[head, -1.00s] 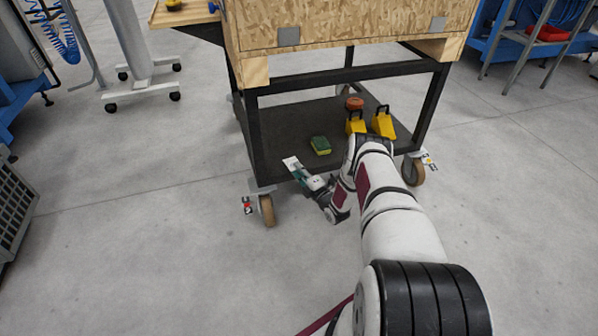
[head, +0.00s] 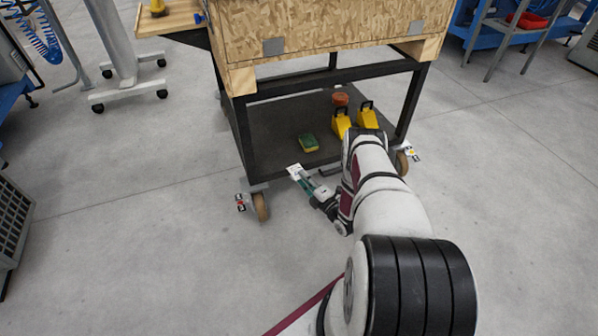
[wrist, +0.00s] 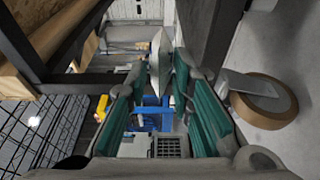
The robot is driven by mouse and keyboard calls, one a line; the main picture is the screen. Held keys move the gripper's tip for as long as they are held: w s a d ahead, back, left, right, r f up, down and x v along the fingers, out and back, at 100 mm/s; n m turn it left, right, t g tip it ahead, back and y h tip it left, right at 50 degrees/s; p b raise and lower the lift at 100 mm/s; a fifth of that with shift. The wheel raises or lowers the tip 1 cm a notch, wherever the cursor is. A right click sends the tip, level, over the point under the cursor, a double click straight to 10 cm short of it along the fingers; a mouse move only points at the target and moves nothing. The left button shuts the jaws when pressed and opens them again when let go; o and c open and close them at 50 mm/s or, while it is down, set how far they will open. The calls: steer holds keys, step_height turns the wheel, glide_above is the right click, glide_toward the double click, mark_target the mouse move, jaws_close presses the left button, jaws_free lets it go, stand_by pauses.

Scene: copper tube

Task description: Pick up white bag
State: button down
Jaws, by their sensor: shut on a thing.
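The white bag (head: 293,169) shows as a small pale flat piece at the tip of my gripper (head: 303,179), by the near edge of the cart's lower shelf. In the wrist view the bag (wrist: 160,58) stands narrow and edge-on between the green-padded fingers of my gripper (wrist: 160,70). The fingers are shut on it. In the head view the fingers hide part of the bag. Whether it touches the shelf is not clear.
The cart's dark lower shelf (head: 270,150) holds a green and yellow sponge (head: 308,143), two yellow items (head: 367,115) and an orange-brown round item (head: 340,99). A cart leg and caster (head: 260,206) are close left of my gripper. The floor in front is clear.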

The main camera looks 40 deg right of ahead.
steer(key=shift+s+r+p, duration=0.3)
steer(key=shift+s+p, duration=0.1)
steer(key=shift+s, duration=0.4)
steer(key=shift+s+r+p, duration=0.3)
steer(key=shift+s+p, duration=0.1)
steer(key=shift+s, duration=0.4)
